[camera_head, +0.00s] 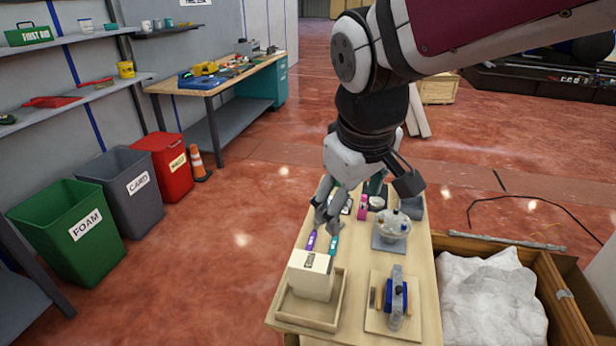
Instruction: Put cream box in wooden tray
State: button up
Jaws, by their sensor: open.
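A cream box (311,278) stands upright inside the wooden tray (335,311) at the front left of the small wooden table. The tray's rim shows around its front and right side; the box hides the tray's back left part. My gripper (328,208) is above the table, behind the box and apart from it. It is open, and I see nothing between its fingers.
Purple and teal markers (333,244) lie behind the tray. To the right are a wooden board with a blue tape dispenser (396,297) and a clear domed item (393,225) on a grey base. A crate with white wrapping (490,300) adjoins the table's right.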

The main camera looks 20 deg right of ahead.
jog(key=s+a+r+m+t+y, duration=0.1)
jog(key=s+r+m+t, duration=0.1)
jog(key=s, duration=0.6)
jog(key=shift+s+r+m, duration=0.3)
jog(key=shift+s+m, duration=0.1)
jog(key=shift+m, duration=0.4)
jog(key=shift+o, duration=0.5)
